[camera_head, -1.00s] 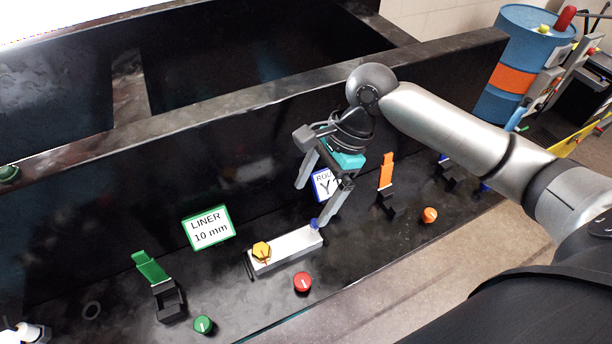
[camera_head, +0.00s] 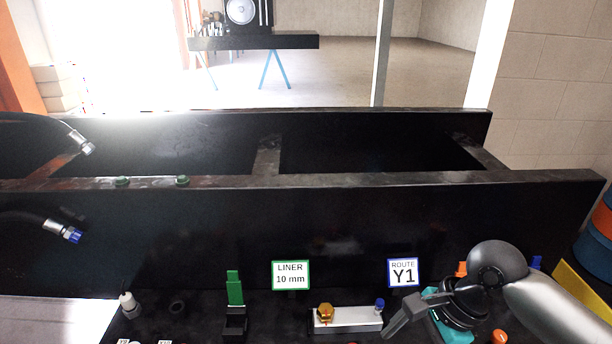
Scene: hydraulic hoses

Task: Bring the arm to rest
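My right arm (camera_head: 555,312) comes in from the lower right. Its gripper (camera_head: 405,328) is low in the picture, pointing down and left, beside the right end of the silver block (camera_head: 350,318). One grey finger shows clearly, standing apart from the teal part of the hand; the other is cut off or hidden at the bottom edge. I see nothing held. My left gripper is not in view.
Signs "LINER 10 mm" (camera_head: 290,275) and "ROUTE Y1" (camera_head: 403,272) are on the dark wall. Hose ends (camera_head: 65,231) hang at left.

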